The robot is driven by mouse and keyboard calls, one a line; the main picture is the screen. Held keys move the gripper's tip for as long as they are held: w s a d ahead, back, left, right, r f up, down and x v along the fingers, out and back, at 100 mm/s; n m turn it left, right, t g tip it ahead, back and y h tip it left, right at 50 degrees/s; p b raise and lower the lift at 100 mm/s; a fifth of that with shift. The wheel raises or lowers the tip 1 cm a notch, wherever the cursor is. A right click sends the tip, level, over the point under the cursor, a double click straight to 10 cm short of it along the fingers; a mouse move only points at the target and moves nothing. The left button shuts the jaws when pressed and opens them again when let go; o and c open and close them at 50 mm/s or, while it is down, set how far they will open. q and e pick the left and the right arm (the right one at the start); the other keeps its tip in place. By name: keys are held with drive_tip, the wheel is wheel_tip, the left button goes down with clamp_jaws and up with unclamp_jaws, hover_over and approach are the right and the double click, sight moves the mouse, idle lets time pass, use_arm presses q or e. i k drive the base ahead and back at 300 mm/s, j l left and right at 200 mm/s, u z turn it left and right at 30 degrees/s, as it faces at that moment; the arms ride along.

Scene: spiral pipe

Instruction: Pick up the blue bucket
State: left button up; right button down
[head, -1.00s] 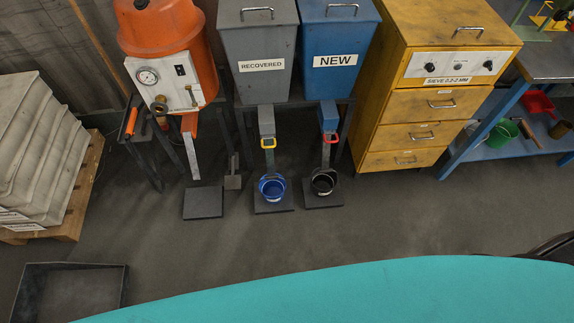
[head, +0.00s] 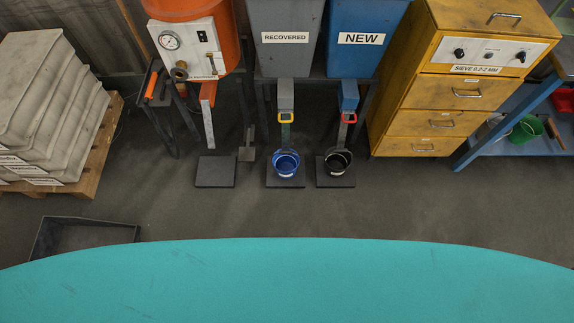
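The blue bucket (head: 285,163) stands upright on a dark square plate (head: 272,182) on the floor. It is below the chute with the yellow ring (head: 286,118), under the grey bin labelled RECOVERED (head: 285,60). A black bucket (head: 338,161) stands on its own plate just to its right, below the chute with the red ring and the blue NEW bin (head: 362,60). Neither of my grippers is in the head view, so their state does not show.
A large teal rounded surface (head: 290,285) fills the foreground. A dark open tray (head: 85,238) lies on the left floor near stacked bags on a pallet (head: 92,178). A yellow sieve cabinet (head: 440,95) stands right. An empty plate (head: 215,172) is left of the bucket. Floor before the buckets is clear.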

sight(286, 163)
drive_tip(key=i+l+u, duration=0.3)
drive_tip(key=i, duration=0.35)
drive_tip(key=i+l+u, duration=0.3)
drive_tip(key=i+l, duration=0.25)
drive_tip(key=l, duration=0.15)
